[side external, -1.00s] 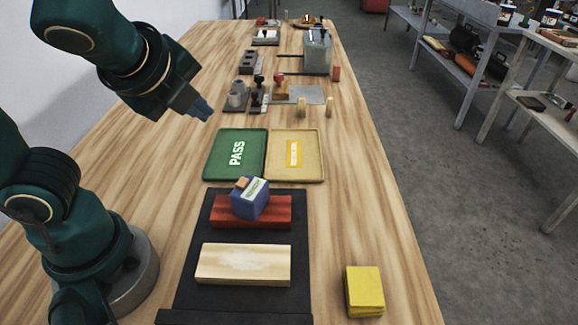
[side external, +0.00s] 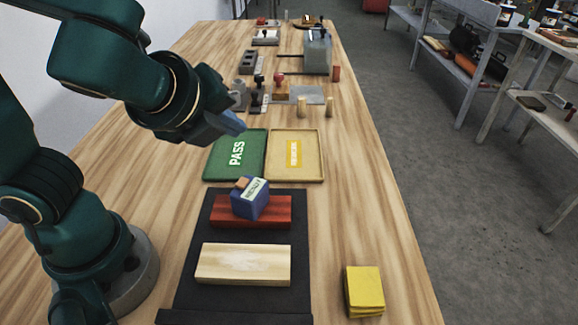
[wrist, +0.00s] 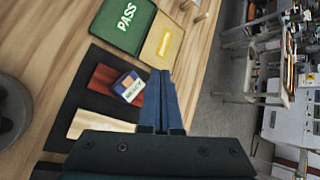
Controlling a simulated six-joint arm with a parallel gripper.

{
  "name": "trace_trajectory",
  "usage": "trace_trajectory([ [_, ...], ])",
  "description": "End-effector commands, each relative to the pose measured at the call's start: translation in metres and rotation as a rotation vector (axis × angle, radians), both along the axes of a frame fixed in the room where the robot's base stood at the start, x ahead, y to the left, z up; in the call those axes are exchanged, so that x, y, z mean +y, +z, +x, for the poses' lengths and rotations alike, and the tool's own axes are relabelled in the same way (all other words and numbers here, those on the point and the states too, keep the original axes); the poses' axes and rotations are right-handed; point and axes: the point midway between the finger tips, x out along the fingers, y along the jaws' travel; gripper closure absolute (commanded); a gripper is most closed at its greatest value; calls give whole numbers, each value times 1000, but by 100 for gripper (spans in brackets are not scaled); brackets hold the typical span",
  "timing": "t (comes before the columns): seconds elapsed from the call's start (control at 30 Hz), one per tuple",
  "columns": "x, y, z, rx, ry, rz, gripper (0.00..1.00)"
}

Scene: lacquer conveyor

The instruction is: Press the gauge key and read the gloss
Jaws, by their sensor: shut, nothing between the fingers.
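The gauge is a small blue block (side external: 249,205) with a pale label or display on its sloping face and an orange-brown key (side external: 242,183) on top. It rests on a glossy red-brown panel (side external: 222,212) on the black conveyor mat. The gauge also shows in the wrist view (wrist: 128,88); its display text is too small to read surely. My gripper (side external: 238,124) is shut and empty, in the air above the green PASS tray in the side view, apart from the gauge. In the wrist view its blue fingers (wrist: 160,80) lie together.
A pale wood panel (side external: 243,265) lies on the black mat (side external: 193,235). The green PASS tray (side external: 218,165) and a yellow-tan tray (side external: 310,170) sit behind. Yellow pads (side external: 364,290) lie at front right. Stamps, pegs and a grey tank (side external: 318,55) stand farther back.

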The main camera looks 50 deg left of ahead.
Motion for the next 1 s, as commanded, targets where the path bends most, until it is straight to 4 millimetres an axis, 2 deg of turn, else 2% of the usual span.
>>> trace_trajectory([
  [0.3,0,-45,-1,7,-4,6,100],
  [0.5,0,-66,-1,3,-3,5,100],
  [0.7,0,-75,-1,3,-2,1,100],
  [1.0,0,-75,-1,1,-2,-2,100],
])
